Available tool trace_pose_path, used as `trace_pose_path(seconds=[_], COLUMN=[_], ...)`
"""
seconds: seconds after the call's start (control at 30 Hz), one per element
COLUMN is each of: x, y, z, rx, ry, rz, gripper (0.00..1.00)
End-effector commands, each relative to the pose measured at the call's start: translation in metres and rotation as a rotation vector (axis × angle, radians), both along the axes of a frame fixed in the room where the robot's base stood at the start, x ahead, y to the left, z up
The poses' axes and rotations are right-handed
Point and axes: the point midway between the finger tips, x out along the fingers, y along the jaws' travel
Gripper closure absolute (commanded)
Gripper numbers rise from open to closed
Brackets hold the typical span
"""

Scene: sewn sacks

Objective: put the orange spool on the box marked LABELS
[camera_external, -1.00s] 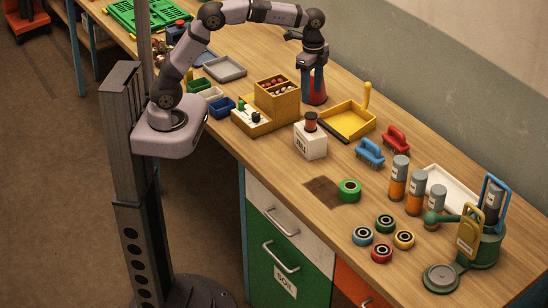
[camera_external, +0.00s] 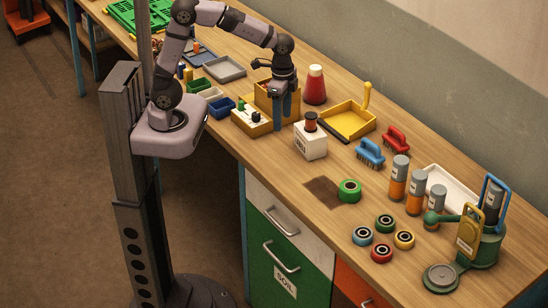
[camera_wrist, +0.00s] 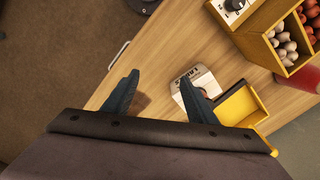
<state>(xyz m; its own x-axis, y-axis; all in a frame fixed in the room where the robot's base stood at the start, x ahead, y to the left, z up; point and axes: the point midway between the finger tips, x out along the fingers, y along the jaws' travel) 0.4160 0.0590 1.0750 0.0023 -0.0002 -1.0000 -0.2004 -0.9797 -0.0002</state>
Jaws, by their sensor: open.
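A small spool with dark ends and orange-brown thread (camera_external: 311,122) stands upright on top of a white box (camera_external: 311,145). The white box also shows in the wrist view (camera_wrist: 203,76), partly covered by the right finger; the spool cannot be made out there. My gripper (camera_external: 285,122) is open and empty, to the left of the spool and apart from it, in front of the yellow organizer. Its two spread fingers show in the wrist view (camera_wrist: 160,77).
A yellow organizer (camera_external: 262,121) with compartments stands left of the box. A red cone (camera_external: 315,85) and yellow tray (camera_external: 340,130) stand behind. Several coloured spools, such as a green one (camera_external: 349,191), lie to the right.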

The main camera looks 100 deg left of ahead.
Motion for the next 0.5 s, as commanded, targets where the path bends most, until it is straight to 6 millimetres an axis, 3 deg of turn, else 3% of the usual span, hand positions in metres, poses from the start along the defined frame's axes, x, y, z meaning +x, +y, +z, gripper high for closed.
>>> trace_pose_path(seconds=[0.1, 0.3, 0.5], x=[-0.040, -0.098, -0.130], y=[-0.025, -0.049, -0.058], z=[-0.023, -0.056, -0.073], rx=[0.000, 0.000, -0.001], ry=[0.001, 0.001, 0.001], rz=[0.056, 0.143, 0.190], gripper=[0.48, 0.48, 0.48])
